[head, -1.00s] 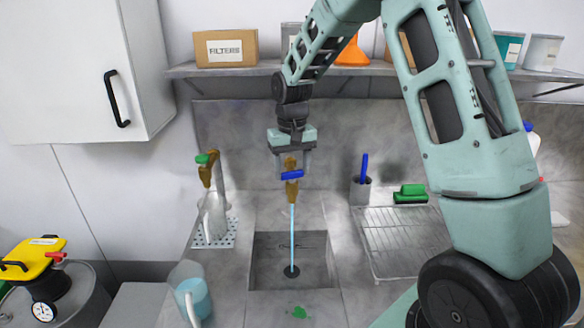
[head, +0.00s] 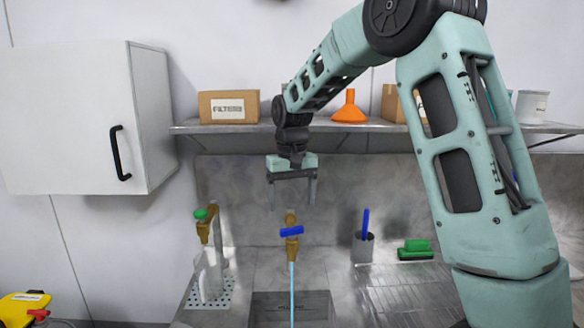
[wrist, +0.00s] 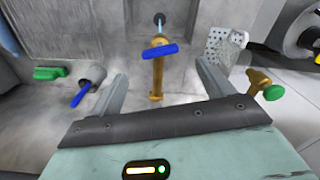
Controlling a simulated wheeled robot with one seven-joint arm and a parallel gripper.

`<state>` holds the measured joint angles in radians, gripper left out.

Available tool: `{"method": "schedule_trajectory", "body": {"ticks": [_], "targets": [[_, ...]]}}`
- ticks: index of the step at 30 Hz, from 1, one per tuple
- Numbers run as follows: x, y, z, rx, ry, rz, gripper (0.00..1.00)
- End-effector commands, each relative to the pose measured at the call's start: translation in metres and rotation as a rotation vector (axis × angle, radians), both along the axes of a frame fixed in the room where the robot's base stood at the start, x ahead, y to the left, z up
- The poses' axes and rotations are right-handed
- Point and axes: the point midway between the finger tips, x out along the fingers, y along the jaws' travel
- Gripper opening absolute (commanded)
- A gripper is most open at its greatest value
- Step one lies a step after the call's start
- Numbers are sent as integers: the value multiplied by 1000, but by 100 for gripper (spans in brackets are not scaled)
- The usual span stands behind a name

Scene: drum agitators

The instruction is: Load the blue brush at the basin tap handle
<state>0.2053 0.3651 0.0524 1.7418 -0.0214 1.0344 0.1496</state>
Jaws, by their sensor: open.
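The basin tap (head: 291,250) is brass with a blue crosswise handle (head: 291,231), and a pale blue stream runs from it. The handle also shows in the wrist view (wrist: 160,51). My gripper (head: 291,200) is open and empty just above the tap, its fingers pointing down on either side of it in the head view. The wrist view shows the tap between the fingers (wrist: 160,72). The blue brush (head: 366,222) stands handle up in a grey cup (head: 362,248) right of the tap. Its lower end is hidden in the cup.
A second tap with a green handle (head: 201,213) and a clear bottle (head: 210,275) stand at left. A green block-like brush (head: 416,250) lies right, behind a drying rack (head: 410,295). Above are a shelf (head: 380,126) and a wall cabinet (head: 70,120).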

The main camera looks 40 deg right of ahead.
Motion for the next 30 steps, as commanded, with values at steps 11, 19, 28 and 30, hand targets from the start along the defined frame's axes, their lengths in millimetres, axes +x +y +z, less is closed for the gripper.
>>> {"method": "schedule_trajectory", "body": {"ticks": [11, 19, 28, 30], "targets": [[1, 0, 80, 0, -4, -1, 80], [0, 0, 102, 0, 0, 0, 80], [0, 0, 103, 0, 0, 0, 80], [0, 0, 103, 0, 0, 0, 80]]}}
